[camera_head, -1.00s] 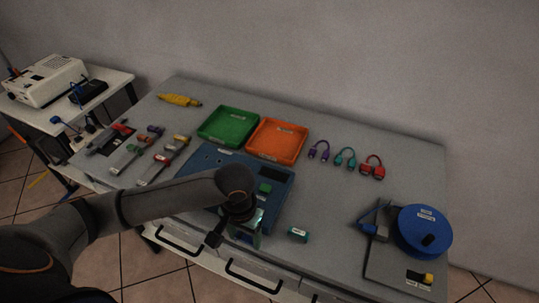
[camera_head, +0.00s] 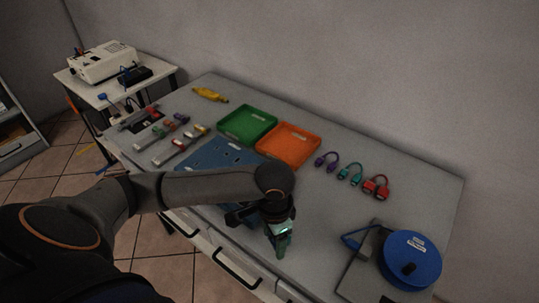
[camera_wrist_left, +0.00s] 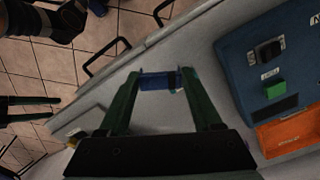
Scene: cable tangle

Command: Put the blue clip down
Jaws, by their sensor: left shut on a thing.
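My left gripper (camera_head: 281,238) is over the front part of the workbench, right of the blue board. In the left wrist view its green fingers (camera_wrist_left: 160,85) are shut on the blue clip (camera_wrist_left: 157,82), which spans the gap between the fingertips. The clip is above or at the grey bench top near the front edge; I cannot tell whether it touches. In the head view the clip is hidden by the gripper. My right gripper (camera_wrist_left: 34,108) shows at the left edge of the wrist view, its fingers apart and empty, over the floor.
The blue board (camera_head: 215,155), green tray (camera_head: 247,123) and orange tray (camera_head: 288,141) lie behind and left. Purple, teal and red cable loops (camera_head: 350,172) lie at the back right. A blue reel (camera_head: 410,258) stands at right. Bare bench (camera_head: 330,220) lies between gripper and reel.

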